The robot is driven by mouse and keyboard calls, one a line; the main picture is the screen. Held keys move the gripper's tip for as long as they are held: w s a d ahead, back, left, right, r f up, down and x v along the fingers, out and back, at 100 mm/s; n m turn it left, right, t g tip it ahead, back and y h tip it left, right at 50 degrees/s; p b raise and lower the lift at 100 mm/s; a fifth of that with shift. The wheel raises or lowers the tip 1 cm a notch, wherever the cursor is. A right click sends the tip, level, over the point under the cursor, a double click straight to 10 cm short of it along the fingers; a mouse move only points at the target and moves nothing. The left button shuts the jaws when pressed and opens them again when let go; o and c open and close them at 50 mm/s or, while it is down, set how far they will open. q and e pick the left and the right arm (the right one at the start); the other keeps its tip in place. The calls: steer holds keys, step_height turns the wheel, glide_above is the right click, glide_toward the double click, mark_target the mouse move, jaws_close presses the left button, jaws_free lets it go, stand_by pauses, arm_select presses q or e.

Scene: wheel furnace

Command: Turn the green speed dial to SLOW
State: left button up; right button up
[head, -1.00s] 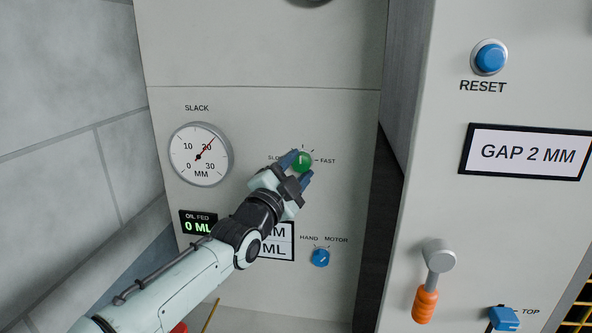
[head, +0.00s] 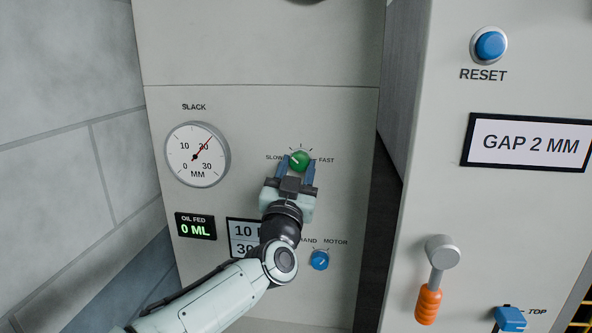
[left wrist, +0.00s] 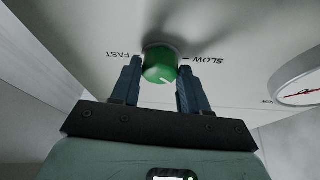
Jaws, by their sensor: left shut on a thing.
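The green speed dial (head: 299,160) is on the grey panel, between the labels SLOW on its left and FAST on its right. It also shows in the left wrist view (left wrist: 160,66), where the picture is upside down and SLOW is on the right. A short white mark on its face points to the upper left in the head view, on the SLOW side. My left gripper (head: 298,168) is shut on the dial, one blue finger on each side; the fingers also show in the left wrist view (left wrist: 158,82). My right gripper is out of view.
The SLACK gauge (head: 197,155) and the OIL FED display (head: 195,226) are on the left. The blue HAND/MOTOR knob (head: 319,261) is close below right of my wrist. A lever with an orange grip (head: 428,304) stands out from the right panel.

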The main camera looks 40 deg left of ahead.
arm_select(q)
steer(key=n+y, duration=0.1)
steer(key=n, duration=0.2)
steer(key=n+g+y, duration=0.1)
steer(key=n, duration=0.1)
steer(key=shift+d+r+n+g+y, duration=0.1)
steer(key=shift+d+n+g+y, duration=0.05)
steer(key=shift+n+g+y, duration=0.2)
steer(key=n, duration=0.2)
steer(key=n+g+y, duration=0.1)
steer(key=n, duration=0.1)
steer(key=n+g+y, duration=0.1)
steer(key=n, duration=0.1)
steer(key=shift+w+d+r+n+g+y+p, duration=0.1)
steer(key=shift+n+g+y+p, duration=0.15)
steer(key=shift+n+p, duration=0.15)
steer(key=o, duration=1)
steer(key=shift+o, duration=0.2)
